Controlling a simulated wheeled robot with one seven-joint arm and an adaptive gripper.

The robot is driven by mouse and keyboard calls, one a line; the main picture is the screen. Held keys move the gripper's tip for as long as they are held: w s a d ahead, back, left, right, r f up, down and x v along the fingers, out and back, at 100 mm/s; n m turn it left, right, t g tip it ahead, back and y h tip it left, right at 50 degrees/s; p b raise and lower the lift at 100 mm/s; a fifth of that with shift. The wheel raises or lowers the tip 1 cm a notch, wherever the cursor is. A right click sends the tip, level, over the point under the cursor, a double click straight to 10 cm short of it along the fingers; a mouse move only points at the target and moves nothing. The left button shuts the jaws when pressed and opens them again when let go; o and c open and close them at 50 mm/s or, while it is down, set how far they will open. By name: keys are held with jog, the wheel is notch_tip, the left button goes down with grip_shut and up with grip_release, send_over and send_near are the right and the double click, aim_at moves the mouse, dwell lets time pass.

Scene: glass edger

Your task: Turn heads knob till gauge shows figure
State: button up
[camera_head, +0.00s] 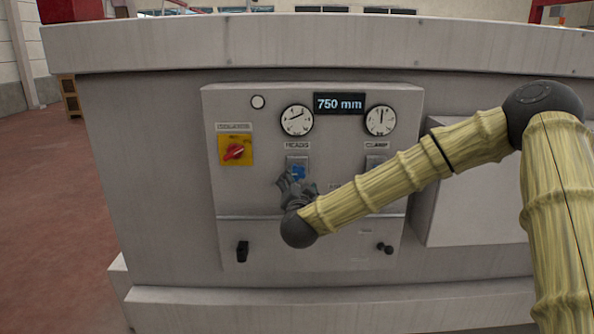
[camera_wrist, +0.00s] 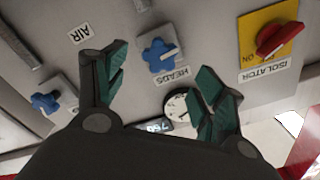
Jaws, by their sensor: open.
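The heads knob (camera_wrist: 160,55) is blue with a pale pointer mark, above its HEADS label in the wrist view. In the head view the heads knob (camera_head: 299,171) shows partly, just above my gripper (camera_head: 292,186). The round white heads gauge (camera_head: 297,120) sits above the HEADS label; its figures are too small to read. Part of a gauge (camera_wrist: 178,106) shows between my fingers in the wrist view. My gripper (camera_wrist: 163,78) is open and empty, its green-padded fingers apart. The knob appears between and beyond the fingertips; contact cannot be told.
A red isolator switch (camera_head: 234,152) on a yellow plate is left of the heads knob. The clamp gauge (camera_head: 380,120) and a 750 mm display (camera_head: 339,103) are to the right. Another blue knob (camera_wrist: 45,102) shows in the wrist view. A black handle (camera_head: 242,251) sticks out below.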

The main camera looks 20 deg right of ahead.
aim_at(297, 174)
jog(key=p+x, duration=0.3)
jog(key=x, duration=0.5)
jog(key=shift+f, duration=0.1)
jog(key=c, duration=1)
